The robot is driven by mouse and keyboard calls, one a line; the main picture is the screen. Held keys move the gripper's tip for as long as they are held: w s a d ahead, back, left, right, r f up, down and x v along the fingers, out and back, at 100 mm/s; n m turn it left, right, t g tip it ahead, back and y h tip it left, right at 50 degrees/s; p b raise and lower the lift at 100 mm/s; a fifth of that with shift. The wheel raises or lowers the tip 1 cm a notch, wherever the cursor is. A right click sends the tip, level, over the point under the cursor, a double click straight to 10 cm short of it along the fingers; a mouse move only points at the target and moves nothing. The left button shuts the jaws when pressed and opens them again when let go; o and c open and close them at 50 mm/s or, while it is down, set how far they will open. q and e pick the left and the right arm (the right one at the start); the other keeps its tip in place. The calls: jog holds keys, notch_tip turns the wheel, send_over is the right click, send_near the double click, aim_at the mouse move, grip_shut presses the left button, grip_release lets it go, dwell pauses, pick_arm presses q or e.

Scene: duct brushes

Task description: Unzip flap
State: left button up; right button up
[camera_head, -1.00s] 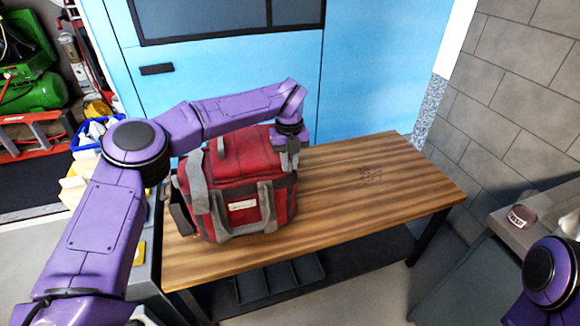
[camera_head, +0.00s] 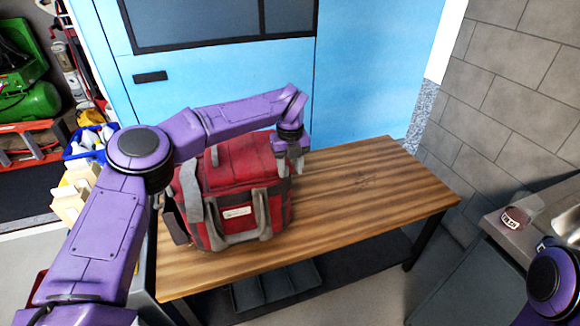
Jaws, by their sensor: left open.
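A red bag (camera_head: 240,168) with grey straps and a white label stands upright on the wooden table (camera_head: 370,190), at its left part. Its top flap (camera_head: 236,152) looks closed; the zipper is too small to make out. My left gripper (camera_head: 290,168) points down at the bag's right upper edge, with its fingers apart. I cannot tell whether the fingers touch the bag. My right gripper is out of view; only part of my right arm shows at the lower right.
The table is clear to the right of the bag. A blue door (camera_head: 380,70) stands behind it and a grey block wall (camera_head: 520,90) to the right. A grey counter at the right edge holds a small dark red item (camera_head: 516,216). Bins (camera_head: 75,190) stand at the left.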

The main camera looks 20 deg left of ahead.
pick_arm(q)
jog(key=shift+a, duration=0.1)
jog(key=shift+w+r, duration=0.1)
jog(key=shift+r, duration=0.15)
notch_tip(320, 180, up, 10)
jog(key=b, duration=0.1)
